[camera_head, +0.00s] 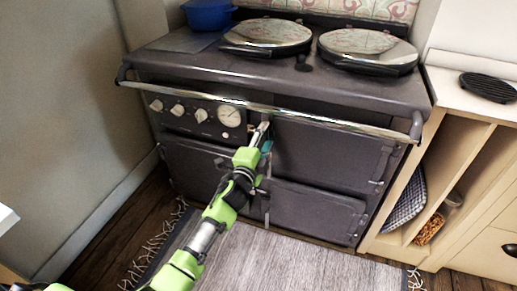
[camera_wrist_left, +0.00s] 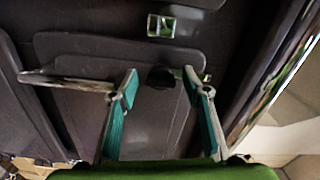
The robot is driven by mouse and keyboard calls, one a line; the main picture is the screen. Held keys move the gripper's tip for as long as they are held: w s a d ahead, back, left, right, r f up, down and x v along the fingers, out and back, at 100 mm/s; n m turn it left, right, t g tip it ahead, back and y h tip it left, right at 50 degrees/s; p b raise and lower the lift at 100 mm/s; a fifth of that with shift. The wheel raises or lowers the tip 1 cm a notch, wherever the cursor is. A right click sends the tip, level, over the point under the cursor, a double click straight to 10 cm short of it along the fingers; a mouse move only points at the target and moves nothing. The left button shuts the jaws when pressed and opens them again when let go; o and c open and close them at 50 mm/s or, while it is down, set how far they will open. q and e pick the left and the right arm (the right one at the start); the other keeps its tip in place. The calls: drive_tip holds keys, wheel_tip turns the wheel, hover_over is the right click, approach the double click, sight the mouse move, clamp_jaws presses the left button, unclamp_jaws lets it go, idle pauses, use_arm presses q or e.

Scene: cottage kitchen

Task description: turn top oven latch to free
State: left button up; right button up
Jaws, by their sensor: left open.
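The dark oven (camera_head: 320,150) has its upper door right of the dial panel. My left gripper (camera_head: 258,137) is at that door's left edge, just under the rail, where the top latch is mostly hidden by the gripper. In the wrist view my left gripper (camera_wrist_left: 160,80) is open, with teal pads on both fingers. A dark rounded knob (camera_wrist_left: 160,77) lies between the fingertips. A long chrome handle (camera_wrist_left: 65,79) reaches left from behind one finger. Whether it joins the knob, or whether a finger touches it, I cannot tell.
A chrome rail (camera_head: 300,118) runs across the oven front above my gripper. Knobs and a round dial (camera_head: 229,116) sit left of it. Two round hotplate lids (camera_head: 268,36) are on top. A wooden cabinet (camera_head: 455,180) stands right, and a grey rug (camera_head: 290,260) lies in front.

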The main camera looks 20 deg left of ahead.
use_arm(q)
drive_tip(key=s, duration=1.1)
drive_tip(key=shift+a, duration=0.2)
